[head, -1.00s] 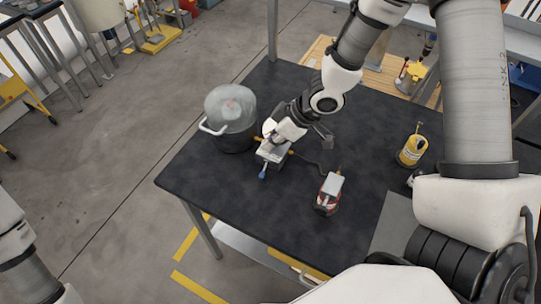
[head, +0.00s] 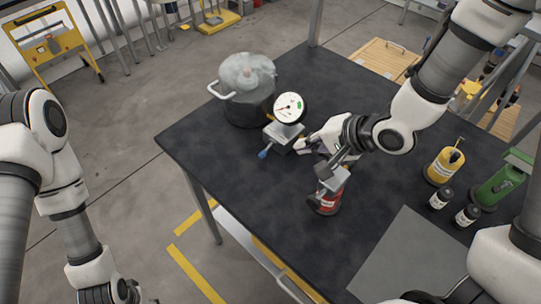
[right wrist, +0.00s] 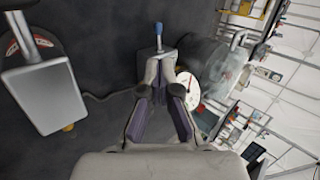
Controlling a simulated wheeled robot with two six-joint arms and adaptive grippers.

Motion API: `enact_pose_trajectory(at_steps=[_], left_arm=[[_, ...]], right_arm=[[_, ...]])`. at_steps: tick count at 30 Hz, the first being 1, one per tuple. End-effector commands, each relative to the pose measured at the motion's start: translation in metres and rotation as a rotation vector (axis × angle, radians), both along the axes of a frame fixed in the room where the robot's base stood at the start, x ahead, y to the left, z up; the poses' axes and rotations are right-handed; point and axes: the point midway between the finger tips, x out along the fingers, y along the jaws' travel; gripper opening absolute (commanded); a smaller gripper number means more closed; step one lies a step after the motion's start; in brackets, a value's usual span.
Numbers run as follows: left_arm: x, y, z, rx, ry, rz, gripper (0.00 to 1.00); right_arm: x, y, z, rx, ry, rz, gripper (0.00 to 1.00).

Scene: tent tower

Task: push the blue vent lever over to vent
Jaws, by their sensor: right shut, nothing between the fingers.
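The blue vent lever (head: 263,154) sticks out from the front left of a grey metal block (head: 283,134) on the black table. Its blue tip also shows in the right wrist view (right wrist: 158,29), just beyond my fingertips. I cannot tell which lever position is vent. My right gripper (head: 301,144) is shut and empty, low at the right side of the block, its fingertips close to it; contact is unclear. In the right wrist view its fingers (right wrist: 161,70) point toward the lever. My left arm is at the left edge; its fingers are out of view.
A lidded dark pot (head: 245,104) stands behind the block, with a round dial gauge (head: 290,107) above the block. A red device with a grey top (head: 325,201) is close under my right wrist. Yellow (head: 444,166) and green (head: 497,187) items stand right. The front left tabletop is clear.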

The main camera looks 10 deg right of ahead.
Motion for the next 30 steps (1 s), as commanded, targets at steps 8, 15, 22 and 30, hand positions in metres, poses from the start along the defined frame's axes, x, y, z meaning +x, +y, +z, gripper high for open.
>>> enact_pose_trajectory(at_steps=[8, 15, 22, 30], left_arm=[[0.0, 0.0, -0.006, 0.0, 0.001, -0.002, 0.4], [0.0, 0.0, -0.006, 0.0, 0.001, -0.001, 0.4], [0.0, 0.0, -0.002, 0.0, 0.001, -0.002, 0.4], [0.0, 0.0, 0.001, 0.0, 0.001, -0.002, 0.4]], right_arm=[[0.007, 0.006, -0.013, -0.005, 0.001, 0.003, 0.0], [0.032, 0.029, -0.046, -0.006, 0.003, 0.005, 0.0], [0.058, 0.053, -0.079, -0.002, 0.001, 0.005, 0.0], [0.073, 0.066, -0.099, 0.0, 0.0, 0.001, 0.0]])
